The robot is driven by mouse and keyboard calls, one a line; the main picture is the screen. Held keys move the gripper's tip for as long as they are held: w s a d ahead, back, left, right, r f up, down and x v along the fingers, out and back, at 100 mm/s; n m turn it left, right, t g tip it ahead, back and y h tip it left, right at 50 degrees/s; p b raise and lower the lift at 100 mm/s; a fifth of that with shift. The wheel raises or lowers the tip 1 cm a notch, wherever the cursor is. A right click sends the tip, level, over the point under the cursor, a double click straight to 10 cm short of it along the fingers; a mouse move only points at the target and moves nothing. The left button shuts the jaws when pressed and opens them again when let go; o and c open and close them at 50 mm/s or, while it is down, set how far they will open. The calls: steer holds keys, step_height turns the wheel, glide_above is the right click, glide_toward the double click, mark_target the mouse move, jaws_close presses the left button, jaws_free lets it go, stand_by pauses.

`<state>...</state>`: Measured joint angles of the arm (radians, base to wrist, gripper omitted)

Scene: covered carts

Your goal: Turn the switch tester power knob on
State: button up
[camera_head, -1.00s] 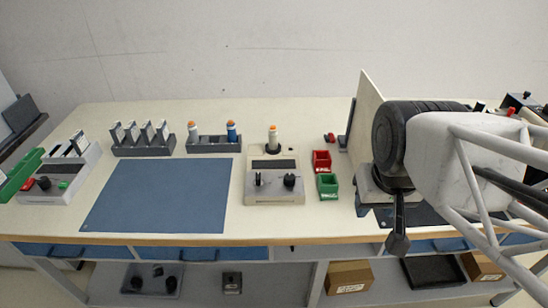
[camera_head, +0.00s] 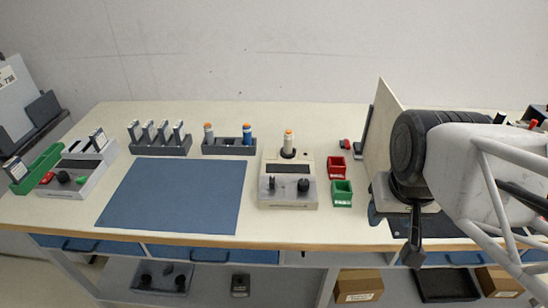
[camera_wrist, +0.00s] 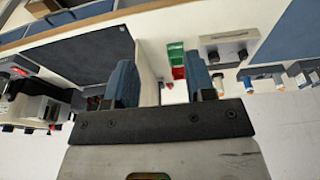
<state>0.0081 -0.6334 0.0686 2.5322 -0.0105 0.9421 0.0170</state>
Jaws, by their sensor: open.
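Two tester boxes are in the head view; I see no readable label to tell which is the switch tester. The left box (camera_head: 92,180) has a black knob (camera_head: 63,177) between a red and a green button, and upright pale pieces at its back. The middle box (camera_head: 289,195) has a dark display, two black knobs and an orange-topped cylinder behind; it also shows in the wrist view (camera_wrist: 228,42). Knob settings are too small to read. My gripper (camera_wrist: 162,82) is open and empty, well right of both boxes; in the head view (camera_head: 412,255) its fingers overlap.
An upright board (camera_head: 385,135) stands between my arm and the middle box. Red (camera_head: 337,174) and green (camera_head: 342,200) bins sit right of that box. A blue mat (camera_head: 172,205) lies clear between the testers. Racks (camera_head: 160,148) stand behind it, and a green tray (camera_head: 42,165) at the left edge.

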steer(key=shift+o, duration=0.6)
steer(key=n+g, duration=0.3)
steer(key=n, duration=1.5)
glide_above(272, 179)
step_height(272, 179, down, 9)
steer(key=shift+r, duration=0.15)
steer(key=shift+f, duration=3.9)
steer(key=shift+c, duration=0.2)
steer(key=c, duration=0.9)
